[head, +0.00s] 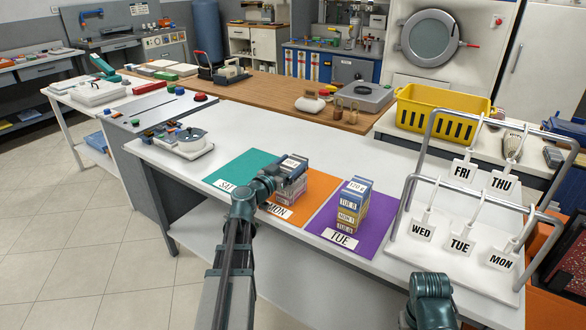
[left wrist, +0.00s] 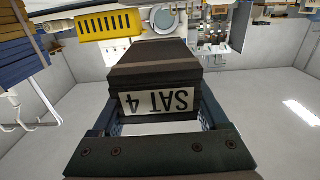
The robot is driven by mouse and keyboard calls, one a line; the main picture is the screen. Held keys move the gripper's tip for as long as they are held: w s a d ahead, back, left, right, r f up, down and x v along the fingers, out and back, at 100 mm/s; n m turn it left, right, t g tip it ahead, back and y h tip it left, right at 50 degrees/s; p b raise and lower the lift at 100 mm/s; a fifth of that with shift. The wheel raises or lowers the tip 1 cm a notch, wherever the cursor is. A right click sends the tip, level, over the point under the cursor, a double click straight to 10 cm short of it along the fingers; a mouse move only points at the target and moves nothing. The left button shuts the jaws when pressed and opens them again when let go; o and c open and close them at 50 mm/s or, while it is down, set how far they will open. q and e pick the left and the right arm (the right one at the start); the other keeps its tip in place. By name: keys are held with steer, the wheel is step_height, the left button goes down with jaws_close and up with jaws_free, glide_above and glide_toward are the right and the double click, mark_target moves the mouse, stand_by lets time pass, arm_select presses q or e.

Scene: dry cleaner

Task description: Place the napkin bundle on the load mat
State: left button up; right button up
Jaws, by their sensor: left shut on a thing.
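My left gripper (head: 291,174) is over the orange MON mat (head: 318,185). It is shut on a dark napkin bundle, whose label reads SAT 4, upside down in the left wrist view (left wrist: 155,75). Other bundles (head: 291,191) show below the gripper on the orange mat; whether the held bundle touches them is hidden. The purple TUE mat (head: 327,218) carries a stack of labelled bundles (head: 352,206). The teal SAT mat (head: 240,166) lies at the left, its visible part bare. Only a link of my right arm shows at the bottom; its gripper is not seen.
A white rack (head: 463,270) with hanging day tags stands right of the purple mat. A device (head: 185,142) sits at the counter's left end. A yellow crate (head: 440,112) stands behind. White counter behind the mats is clear.

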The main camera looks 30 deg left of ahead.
mark_target(291, 158)
arm_select(q)
steer(key=shift+w+a, duration=0.2)
steer(key=shift+w, duration=0.05)
steer(key=shift+w+a+f+b, duration=0.25)
steer(key=shift+w+a, duration=0.05)
steer(key=shift+w, duration=0.2)
steer(key=shift+w+a+f+b, duration=0.2)
steer(key=shift+w+a, duration=0.1)
steer(key=shift+w, duration=0.2)
step_height(291, 158, down, 2)
steer(key=shift+s+d+f+b, duration=0.15)
steer(key=shift+f+b, duration=0.1)
steer(key=shift+b, duration=1)
steer(key=shift+f, duration=0.3)
steer(key=o, duration=1.3)
steer(key=shift+r, duration=0.1)
steer(key=shift+s, duration=0.1)
steer(key=s, duration=1.3)
steer(key=shift+s+a+r, duration=0.25)
steer(key=shift+s+a, duration=0.05)
steer(key=shift+a, duration=0.05)
